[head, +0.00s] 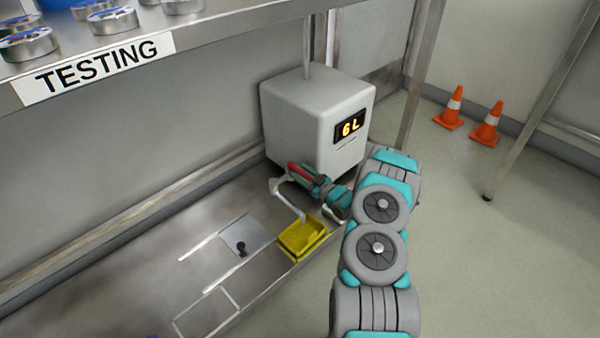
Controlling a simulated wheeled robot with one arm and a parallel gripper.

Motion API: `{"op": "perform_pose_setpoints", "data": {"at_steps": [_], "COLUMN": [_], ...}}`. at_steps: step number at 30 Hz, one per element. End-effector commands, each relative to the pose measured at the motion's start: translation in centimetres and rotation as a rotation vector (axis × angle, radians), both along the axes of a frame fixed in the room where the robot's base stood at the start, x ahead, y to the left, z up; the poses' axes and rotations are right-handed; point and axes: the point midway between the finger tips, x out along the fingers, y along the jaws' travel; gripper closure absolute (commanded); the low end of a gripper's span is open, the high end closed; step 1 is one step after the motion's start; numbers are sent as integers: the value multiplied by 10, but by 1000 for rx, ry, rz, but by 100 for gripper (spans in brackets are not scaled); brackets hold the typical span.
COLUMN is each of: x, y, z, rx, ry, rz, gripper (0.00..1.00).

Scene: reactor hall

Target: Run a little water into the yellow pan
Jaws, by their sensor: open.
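The yellow pan (296,244) sits on the steel bench at its front edge, below the front of a pale grey tank (290,115) whose display reads "6 L". A light grey spout-like bar (289,203) slopes down from the tank's base to end over the pan's back part. A red part (300,170), perhaps a tap handle, shows at the tank's lower front. My gripper (301,178) is open at this red part, close against the tank. I cannot tell whether it touches it. The fingers partly cover the area, and no water is visible.
A grey plate with a black knob (240,248) and white outlines lie on the bench left of the pan. A shelf labelled "TESTING" (98,66) with several round tins (113,20) hangs above. Two orange cones (487,124) stand on the floor at right.

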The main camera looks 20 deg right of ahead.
Motion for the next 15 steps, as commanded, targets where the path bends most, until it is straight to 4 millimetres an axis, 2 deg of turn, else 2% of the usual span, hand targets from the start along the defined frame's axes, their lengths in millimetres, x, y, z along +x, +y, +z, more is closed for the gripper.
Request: {"op": "perform_pose_setpoints", "data": {"at_steps": [1,12,15], "x": [0,0,0], "y": [0,0,0], "z": [0,0,0], "rx": [0,-1,-1], "ry": [0,0,0], "rz": [0,0,0], "gripper": [50,92,100]}}
